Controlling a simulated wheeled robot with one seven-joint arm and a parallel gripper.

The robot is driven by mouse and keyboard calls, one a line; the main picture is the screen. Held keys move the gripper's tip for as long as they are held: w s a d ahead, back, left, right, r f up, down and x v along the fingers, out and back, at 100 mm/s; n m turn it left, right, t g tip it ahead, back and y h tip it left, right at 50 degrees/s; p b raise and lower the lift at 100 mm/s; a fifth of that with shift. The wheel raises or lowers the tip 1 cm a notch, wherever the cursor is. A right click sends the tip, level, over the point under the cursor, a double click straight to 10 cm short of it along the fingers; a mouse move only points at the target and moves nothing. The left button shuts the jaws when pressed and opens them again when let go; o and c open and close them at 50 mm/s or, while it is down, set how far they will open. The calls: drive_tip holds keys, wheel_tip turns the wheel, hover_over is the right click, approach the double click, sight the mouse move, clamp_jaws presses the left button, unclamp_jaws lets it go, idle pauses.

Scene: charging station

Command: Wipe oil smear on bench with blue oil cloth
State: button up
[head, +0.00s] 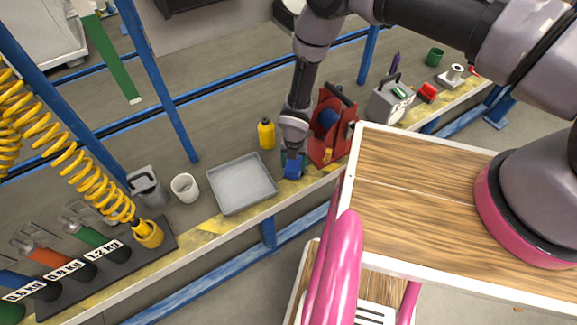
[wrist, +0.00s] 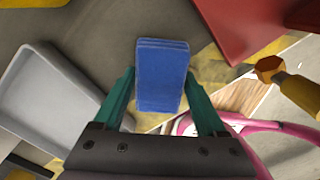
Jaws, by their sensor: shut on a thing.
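The blue oil cloth (wrist: 161,72) is a folded blue block in the wrist view, between the two green fingers of my gripper (wrist: 160,98). My gripper is shut on it. In the head view the blue cloth (head: 293,170) shows below my gripper (head: 293,158), over the bench (head: 330,182) near its yellow front edge, between the grey tray and the red device. I cannot tell whether the cloth touches the bench. No oil smear can be made out clearly in either view.
A grey tray (head: 241,184) lies left of my gripper, with a yellow bottle (head: 266,133) behind. A red device (head: 333,127) stands close on the right. A white cup (head: 185,187) and grey can (head: 147,186) stand farther left. A wooden-topped surface (head: 420,200) is in front.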

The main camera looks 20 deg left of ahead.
sight(285, 169)
drive_tip(key=shift+w+d+f, duration=0.15)
drive_tip(key=shift+w+d, duration=1.25)
drive_tip(key=shift+w, duration=0.2)
drive_tip(key=shift+s+d, duration=0.1)
drive_tip(key=shift+d, duration=0.05)
drive_tip(key=shift+s+a+f, duration=0.15)
drive_tip(key=shift+s+a, duration=1.2)
drive_tip(key=shift+s, duration=0.25)
drive_tip(key=shift+s+a+f, duration=0.15)
drive_tip(key=shift+s+a, duration=1.15)
drive_tip(key=shift+s, duration=0.25)
drive_tip(key=shift+r, duration=0.1)
drive_tip(key=shift+d, duration=0.1)
drive_tip(key=shift+w+d+r, duration=0.1)
drive_tip(key=shift+w+d, duration=0.5)
drive_tip(key=shift+w, duration=0.2)
drive_tip(key=shift+w+d, duration=0.6)
drive_tip(key=shift+w, duration=0.15)
drive_tip(key=shift+w+d, duration=1.35)
drive_tip(key=shift+w, duration=0.2)
